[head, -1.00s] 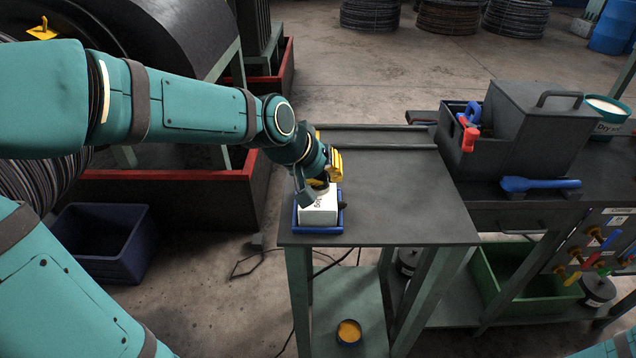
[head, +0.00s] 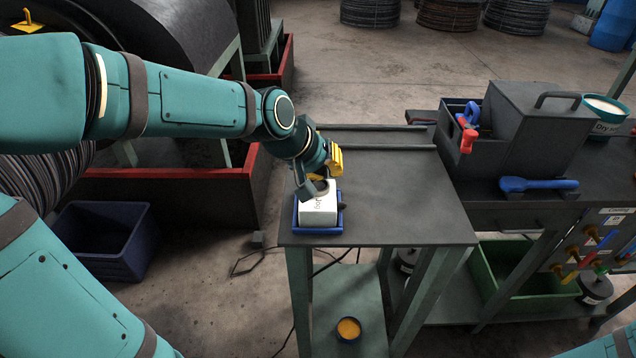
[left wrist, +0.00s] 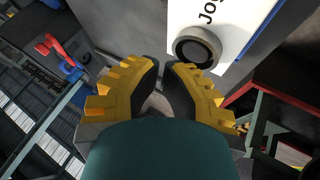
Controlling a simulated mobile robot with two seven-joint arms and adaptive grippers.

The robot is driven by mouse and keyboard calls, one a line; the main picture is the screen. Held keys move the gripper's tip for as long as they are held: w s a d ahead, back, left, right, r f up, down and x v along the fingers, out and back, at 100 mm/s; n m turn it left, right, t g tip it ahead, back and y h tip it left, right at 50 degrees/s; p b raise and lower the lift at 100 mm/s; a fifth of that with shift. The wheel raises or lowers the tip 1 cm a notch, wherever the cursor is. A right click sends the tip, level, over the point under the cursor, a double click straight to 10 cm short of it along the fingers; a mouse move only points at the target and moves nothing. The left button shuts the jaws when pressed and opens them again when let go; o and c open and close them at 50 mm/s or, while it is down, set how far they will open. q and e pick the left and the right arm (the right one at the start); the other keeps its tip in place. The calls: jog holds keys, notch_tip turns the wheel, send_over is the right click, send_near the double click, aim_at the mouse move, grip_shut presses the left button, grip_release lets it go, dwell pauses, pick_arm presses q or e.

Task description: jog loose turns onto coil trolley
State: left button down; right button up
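A white control box (head: 319,209) marked "Jog" sits in a blue tray (head: 299,226) on the near left corner of a dark table. My left gripper (head: 322,177) is just above the box's far side and holds nothing. In the left wrist view its yellow fingers (left wrist: 164,68) have their dark tips drawn close together. A round grey button (left wrist: 196,48) on the white box (left wrist: 228,20) lies beyond and right of the fingertips, apart from them in that view. A dark drum (head: 170,30) and wound wire (head: 40,175) are partly hidden behind my left arm. My right gripper is out of view.
The table (head: 395,195) is clear right of the tray. A dark bin (head: 470,140) with red and blue tools and a blue scoop (head: 540,184) stand on the bench at right. A blue crate (head: 110,240) and a red-edged trough (head: 190,173) are at left.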

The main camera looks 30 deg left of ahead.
pick_arm(q)
notch_tip(320, 180, up, 5)
jog(key=p, duration=0.4)
dwell(0.4)
dwell(0.7)
